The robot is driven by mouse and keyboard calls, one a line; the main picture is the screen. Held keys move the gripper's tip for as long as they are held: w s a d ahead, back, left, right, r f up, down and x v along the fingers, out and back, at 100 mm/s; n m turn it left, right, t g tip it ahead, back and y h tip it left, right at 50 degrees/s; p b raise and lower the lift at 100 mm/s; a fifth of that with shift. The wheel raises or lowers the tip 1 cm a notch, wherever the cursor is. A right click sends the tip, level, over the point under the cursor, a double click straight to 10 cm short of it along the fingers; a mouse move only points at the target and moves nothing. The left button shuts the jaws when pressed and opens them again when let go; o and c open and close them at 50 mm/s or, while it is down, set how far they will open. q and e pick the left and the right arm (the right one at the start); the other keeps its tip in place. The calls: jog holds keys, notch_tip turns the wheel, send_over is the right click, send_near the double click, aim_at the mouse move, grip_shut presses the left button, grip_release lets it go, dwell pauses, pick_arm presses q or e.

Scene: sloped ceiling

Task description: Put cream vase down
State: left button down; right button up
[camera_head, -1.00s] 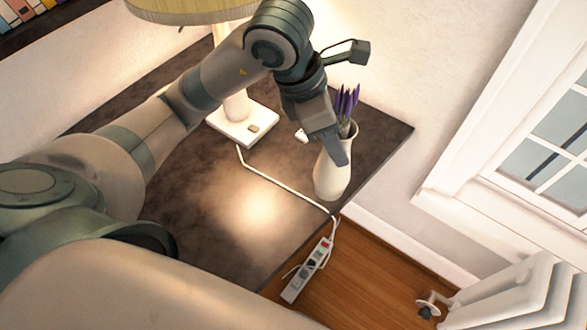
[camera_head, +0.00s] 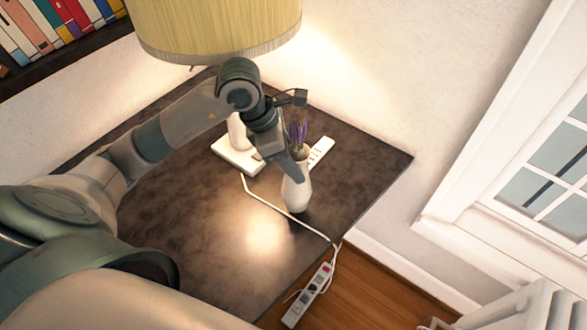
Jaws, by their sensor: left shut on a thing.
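The cream vase (camera_head: 295,194) holds purple flowers (camera_head: 297,135) and is upright over the dark table (camera_head: 345,178). My left gripper (camera_head: 293,168) is shut on its upper part, from the left side. The vase's base looks at or close to the tabletop; I cannot tell if it touches. My gripper hides part of the vase's neck. My right gripper is not in view.
A lamp with a yellow shade (camera_head: 215,28) and white base (camera_head: 236,158) stands behind my left arm. A white remote-like object (camera_head: 321,149) lies behind the vase. A white cord (camera_head: 270,206) crosses the table to a power strip (camera_head: 307,295). The table's right part is clear.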

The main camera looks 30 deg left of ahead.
aim_at(295, 198)
pick_arm(q)
jog(key=shift+f, duration=0.1)
dwell(0.3)
notch_tip(295, 198, down, 4)
jog(key=shift+r+p, duration=0.1)
jog(key=shift+p, duration=0.75)
jog(key=c, duration=1)
grip_release()
